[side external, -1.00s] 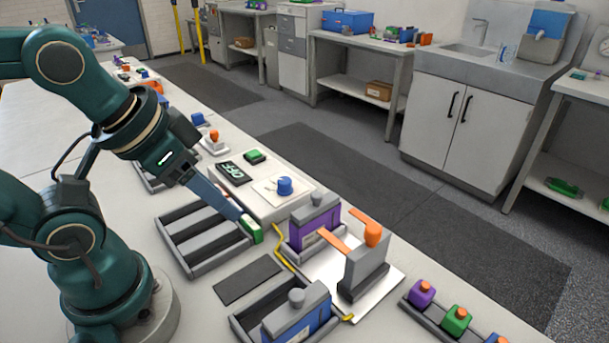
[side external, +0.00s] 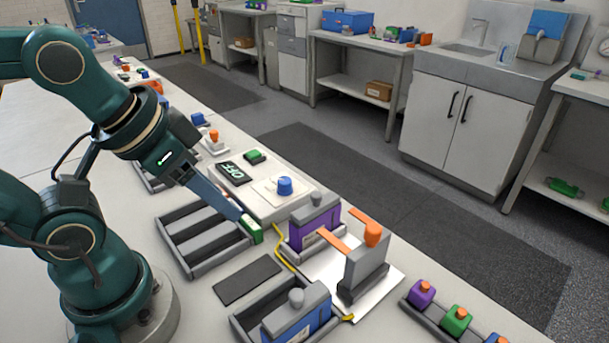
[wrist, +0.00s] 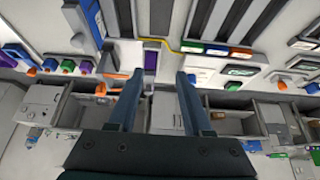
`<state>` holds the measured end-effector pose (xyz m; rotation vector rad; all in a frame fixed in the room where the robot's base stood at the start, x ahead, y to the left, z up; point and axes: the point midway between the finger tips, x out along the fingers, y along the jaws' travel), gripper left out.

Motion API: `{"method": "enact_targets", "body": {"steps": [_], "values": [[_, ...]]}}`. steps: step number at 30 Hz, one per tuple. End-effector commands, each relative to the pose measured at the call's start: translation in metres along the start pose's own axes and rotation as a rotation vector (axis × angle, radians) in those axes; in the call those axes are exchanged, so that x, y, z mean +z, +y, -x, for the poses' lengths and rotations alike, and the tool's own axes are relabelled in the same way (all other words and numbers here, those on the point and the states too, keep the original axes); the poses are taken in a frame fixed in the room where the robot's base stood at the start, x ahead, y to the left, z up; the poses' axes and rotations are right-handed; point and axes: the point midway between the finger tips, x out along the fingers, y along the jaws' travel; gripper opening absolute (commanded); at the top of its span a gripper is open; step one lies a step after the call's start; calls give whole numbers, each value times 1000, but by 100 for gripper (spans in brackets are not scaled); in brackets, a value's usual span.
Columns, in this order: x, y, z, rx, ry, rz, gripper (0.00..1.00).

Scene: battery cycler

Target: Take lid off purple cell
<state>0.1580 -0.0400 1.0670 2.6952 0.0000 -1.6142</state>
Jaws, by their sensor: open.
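The purple cell (side external: 315,228) stands upright in a holder on the bench in the side view, with a grey knobbed lid (side external: 318,203) on top. In the wrist view its purple side (wrist: 151,62) shows between my finger lines, beyond the tips. My gripper (wrist: 157,75) is open with nothing between its fingers. In the side view my gripper (side external: 240,218) hangs just left of the purple cell, apart from it, near the slotted grey tray (side external: 215,262). The lid is hard to make out in the wrist view.
A grey clamp stand (side external: 362,270) with an orange knob (side external: 373,233) and orange bars stands close right of the cell. A blue cell (side external: 305,325) with a grey lid is in a tray in front. A blue knob (side external: 285,185) and an OFF display (side external: 236,173) lie behind. A dark mat (side external: 248,279) is bare.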

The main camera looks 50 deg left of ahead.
Motion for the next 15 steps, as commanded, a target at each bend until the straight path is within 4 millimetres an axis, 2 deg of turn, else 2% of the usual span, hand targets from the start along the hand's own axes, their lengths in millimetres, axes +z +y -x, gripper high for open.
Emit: {"method": "enact_targets", "body": {"steps": [2,3,4,15], "values": [[0,0,0,0,0,0,50],[0,0,0,0,0,0,62],[0,0,0,0,0,0,68],[0,0,2,-1,-4,27,68]]}}
